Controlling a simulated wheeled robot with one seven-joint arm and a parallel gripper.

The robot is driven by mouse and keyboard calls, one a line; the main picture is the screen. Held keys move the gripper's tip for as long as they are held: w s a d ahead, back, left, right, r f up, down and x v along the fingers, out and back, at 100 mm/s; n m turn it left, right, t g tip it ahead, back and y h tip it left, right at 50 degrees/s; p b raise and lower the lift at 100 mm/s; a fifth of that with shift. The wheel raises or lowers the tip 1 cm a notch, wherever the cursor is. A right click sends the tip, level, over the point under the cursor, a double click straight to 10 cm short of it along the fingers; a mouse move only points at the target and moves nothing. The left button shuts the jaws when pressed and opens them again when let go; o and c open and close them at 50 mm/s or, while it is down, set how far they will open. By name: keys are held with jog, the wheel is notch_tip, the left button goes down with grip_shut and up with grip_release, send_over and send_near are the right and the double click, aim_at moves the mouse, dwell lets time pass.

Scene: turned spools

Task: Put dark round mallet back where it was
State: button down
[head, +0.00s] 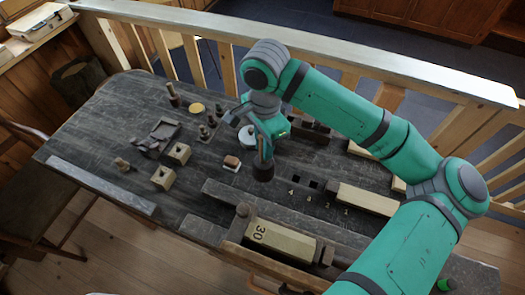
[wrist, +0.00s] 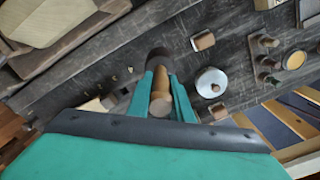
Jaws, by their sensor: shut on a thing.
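The dark round mallet (head: 264,172) hangs head down below my gripper (head: 265,152) over the right-middle part of the workbench. In the wrist view, my gripper (wrist: 160,92) is shut on the mallet's pale wooden handle (wrist: 160,80), one finger on each side. The dark mallet head (wrist: 160,58) is beyond the fingertips. I cannot tell whether the head touches the bench. The spot where the mallet was before is not marked in any way that I can make out.
The grey workbench (head: 110,130) holds square wooden blocks with holes (head: 177,154), a small brown-topped block (head: 231,162), dark turned pieces (head: 172,95) and a yellow disc (head: 196,108). A pale round disc (wrist: 211,82) is close to my gripper. Numbered square holes (head: 313,184) and a block marked 30 (head: 280,238) are nearer the front.

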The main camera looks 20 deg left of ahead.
jog(key=shift+w+a+f, duration=0.3)
jog(key=shift+f, duration=0.15)
jog(key=shift+w+a+f, duration=0.1)
jog(key=shift+w+f, duration=0.05)
jog(key=shift+f, duration=0.85)
jog(key=shift+w+a+f, duration=0.1)
jog(key=shift+w+f, duration=0.05)
jog(key=shift+f, duration=0.95)
jog(key=c, duration=1.6)
grip_release()
notch_tip(320, 180, up, 12)
jog(key=shift+r, duration=0.2)
